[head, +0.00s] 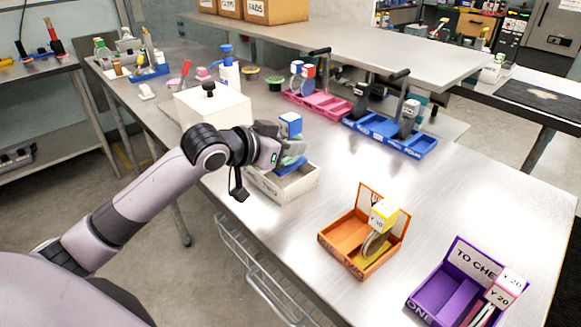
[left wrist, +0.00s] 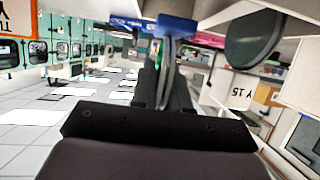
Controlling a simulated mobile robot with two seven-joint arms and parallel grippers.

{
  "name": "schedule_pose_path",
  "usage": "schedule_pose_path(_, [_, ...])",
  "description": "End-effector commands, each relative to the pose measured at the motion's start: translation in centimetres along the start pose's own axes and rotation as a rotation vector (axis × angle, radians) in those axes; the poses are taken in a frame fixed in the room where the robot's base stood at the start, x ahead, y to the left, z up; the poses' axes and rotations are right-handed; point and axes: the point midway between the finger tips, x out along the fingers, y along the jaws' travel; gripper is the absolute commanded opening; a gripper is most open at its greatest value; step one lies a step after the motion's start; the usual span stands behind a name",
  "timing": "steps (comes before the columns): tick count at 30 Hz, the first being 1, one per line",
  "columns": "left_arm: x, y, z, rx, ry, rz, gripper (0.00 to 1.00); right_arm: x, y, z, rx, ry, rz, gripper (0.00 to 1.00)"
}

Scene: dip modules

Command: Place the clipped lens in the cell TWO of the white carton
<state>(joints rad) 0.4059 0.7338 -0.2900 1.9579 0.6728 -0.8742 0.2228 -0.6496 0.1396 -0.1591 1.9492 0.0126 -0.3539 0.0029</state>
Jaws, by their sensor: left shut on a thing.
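The white carton (head: 300,188) stands on the table near its front edge. My left gripper (head: 287,150) is at the carton's opening and shut on the clipped lens. In the left wrist view the lens (left wrist: 166,75) is edge-on between the fingers, with a blue clip (left wrist: 165,25) at its end. A blue part (head: 291,164) shows low at the gripper in the head view. A blue-topped block (head: 290,124) stands just behind the gripper. My right gripper is not in view.
An orange carton (head: 345,255) and a purple carton (head: 425,298) stand to the right. Pink (head: 320,104) and blue (head: 420,148) trays lie behind. A white box (head: 213,107) is close behind my forearm. The table between the cartons is clear.

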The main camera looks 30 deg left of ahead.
Motion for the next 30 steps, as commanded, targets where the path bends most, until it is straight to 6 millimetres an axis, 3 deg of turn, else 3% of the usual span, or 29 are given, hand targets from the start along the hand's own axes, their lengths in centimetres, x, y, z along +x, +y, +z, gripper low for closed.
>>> schedule_pose_path(12, [1.9,0.0,4.5,0.000,0.000,0.000,0.00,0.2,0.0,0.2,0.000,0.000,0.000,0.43])
schedule_pose_path(25, [2.1,0.0,5.0,0.001,0.001,0.000,0.00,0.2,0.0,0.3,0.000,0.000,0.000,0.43])
schedule_pose_path(26, [2.1,0.0,5.1,0.001,0.000,0.000,0.18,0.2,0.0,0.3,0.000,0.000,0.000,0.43])
schedule_pose_path(27, [2.1,0.0,5.0,0.001,0.001,0.000,0.25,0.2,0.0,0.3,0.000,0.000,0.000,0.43])
schedule_pose_path(30, [2.1,0.0,5.0,0.001,0.001,0.000,0.25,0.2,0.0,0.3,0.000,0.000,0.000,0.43])
